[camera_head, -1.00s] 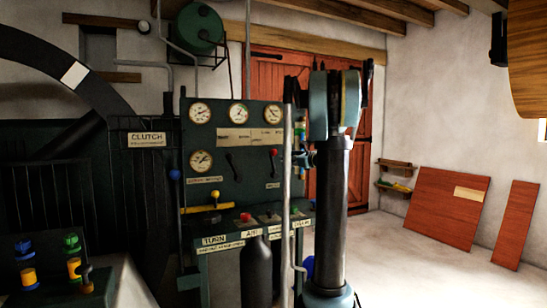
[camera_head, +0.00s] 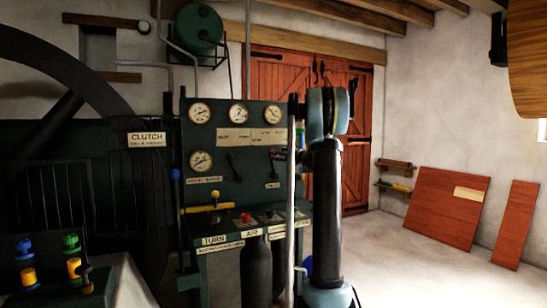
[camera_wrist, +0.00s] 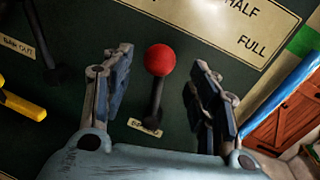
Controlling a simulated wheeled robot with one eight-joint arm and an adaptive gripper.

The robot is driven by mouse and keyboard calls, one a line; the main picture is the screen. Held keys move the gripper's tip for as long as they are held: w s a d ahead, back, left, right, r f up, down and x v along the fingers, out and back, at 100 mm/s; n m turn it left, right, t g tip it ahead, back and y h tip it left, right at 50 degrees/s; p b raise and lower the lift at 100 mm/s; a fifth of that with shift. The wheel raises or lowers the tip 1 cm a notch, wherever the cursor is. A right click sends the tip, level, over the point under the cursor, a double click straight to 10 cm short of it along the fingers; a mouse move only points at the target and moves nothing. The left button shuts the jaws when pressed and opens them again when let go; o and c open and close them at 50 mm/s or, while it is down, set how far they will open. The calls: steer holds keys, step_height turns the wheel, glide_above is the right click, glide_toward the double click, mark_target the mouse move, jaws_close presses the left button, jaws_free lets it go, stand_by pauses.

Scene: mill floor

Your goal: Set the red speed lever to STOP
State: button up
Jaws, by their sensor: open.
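The red-knobbed speed lever (camera_head: 272,153) stands on the dark green panel, below a cream plate (camera_head: 250,139). In the wrist view the red knob (camera_wrist: 160,60) tops a dark shaft that runs down to a small label (camera_wrist: 145,127). My gripper (camera_wrist: 162,64) is open, one finger left and one right of the knob in the picture. Neither finger visibly touches it, and how deep it sits between them is unclear. HALF and FULL read on the plate (camera_wrist: 215,20) above. STOP is not legible in the wrist view. In the head view my arm hides most of my gripper.
Another dark lever (camera_head: 233,166) and a yellow handle (camera_head: 215,197) sit left of the red knob. A grey upright pipe (camera_head: 290,210) runs in front of the panel's right side. A big flywheel (camera_head: 110,75) stands at left. The floor at right (camera_head: 400,250) is mostly clear.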

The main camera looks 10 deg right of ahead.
steer(key=x, duration=0.5)
steer(key=shift+w+a, duration=0.15)
steer(key=shift+w, duration=0.15)
jaws_close()
steer(key=shift+a, duration=0.1)
